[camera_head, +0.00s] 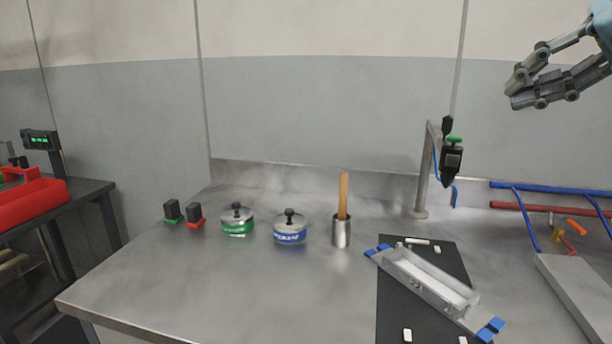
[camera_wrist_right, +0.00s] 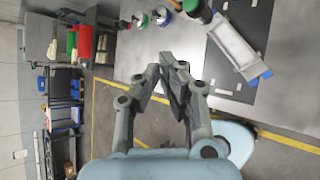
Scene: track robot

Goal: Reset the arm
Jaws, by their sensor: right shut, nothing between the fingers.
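My right gripper (camera_head: 512,90) is in the upper right of the head view, raised well above the metal table (camera_head: 300,300) and touching nothing. Its fingers are together and empty. My left gripper is in neither view.

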